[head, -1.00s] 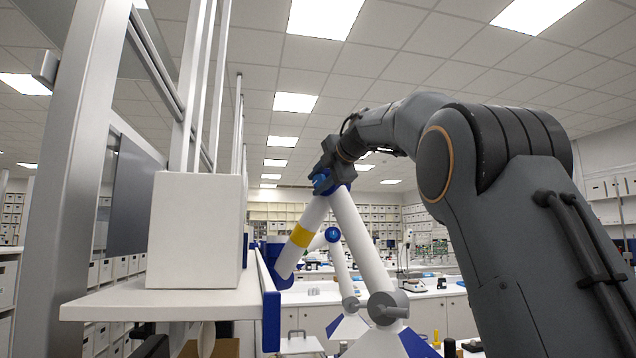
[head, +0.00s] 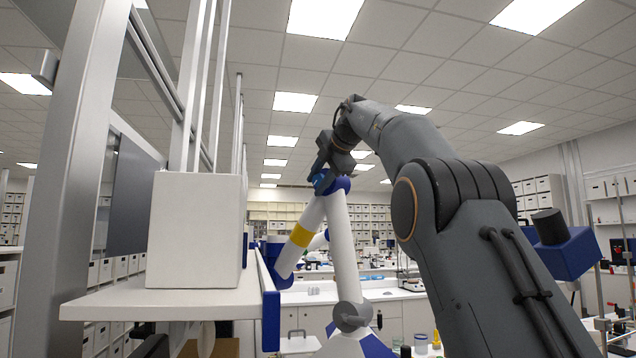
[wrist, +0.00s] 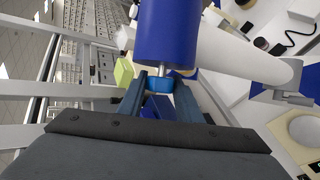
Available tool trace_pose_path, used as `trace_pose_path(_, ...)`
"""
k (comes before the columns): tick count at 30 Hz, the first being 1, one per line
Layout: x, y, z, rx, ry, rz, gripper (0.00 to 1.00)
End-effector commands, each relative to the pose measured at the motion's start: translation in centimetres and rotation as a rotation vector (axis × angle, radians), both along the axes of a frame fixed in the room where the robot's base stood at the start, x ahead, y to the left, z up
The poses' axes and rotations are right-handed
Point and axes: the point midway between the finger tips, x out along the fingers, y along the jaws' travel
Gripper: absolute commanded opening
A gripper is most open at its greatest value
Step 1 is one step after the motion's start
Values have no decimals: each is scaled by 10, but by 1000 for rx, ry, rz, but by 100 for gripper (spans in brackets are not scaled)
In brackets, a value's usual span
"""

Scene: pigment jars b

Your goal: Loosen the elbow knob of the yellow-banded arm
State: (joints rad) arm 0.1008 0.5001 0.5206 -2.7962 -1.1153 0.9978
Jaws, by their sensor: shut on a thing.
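The yellow-banded arm (head: 302,236) has a white upper tube with a yellow band and a blue elbow (head: 338,185) at its top. A white forearm (head: 343,245) hangs steeply from the elbow to a grey joint (head: 351,316). My gripper (head: 322,178) is at the elbow, shut on the bright blue elbow knob (head: 319,181). In the wrist view, my gripper's fingers (wrist: 159,86) stand on either side of the knob (wrist: 159,84). The knob sits on a short metal stem below the dark blue elbow housing (wrist: 167,35). Whether the knob is loose cannot be seen.
A white box (head: 195,230) stands on a white shelf (head: 160,300) at left, beside upright posts. A second blue joint (head: 318,241) shows partly behind the banded arm. White benches with small items lie beyond. A blue bracket with a dark knob (head: 550,227) is at right.

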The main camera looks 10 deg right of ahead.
Motion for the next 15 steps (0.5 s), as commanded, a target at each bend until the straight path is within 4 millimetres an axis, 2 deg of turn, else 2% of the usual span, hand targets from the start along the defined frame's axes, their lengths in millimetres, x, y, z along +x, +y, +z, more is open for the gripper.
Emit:
trace_pose_path(6,0,1,0,0,0,2,9)
trace_pose_path(7,0,1,0,0,0,2,35)
trace_pose_path(9,0,1,0,0,0,2,47)
trace_pose_path(10,0,1,0,0,0,2,50)
trace_pose_path(15,0,1,0,1,-1,1,50)
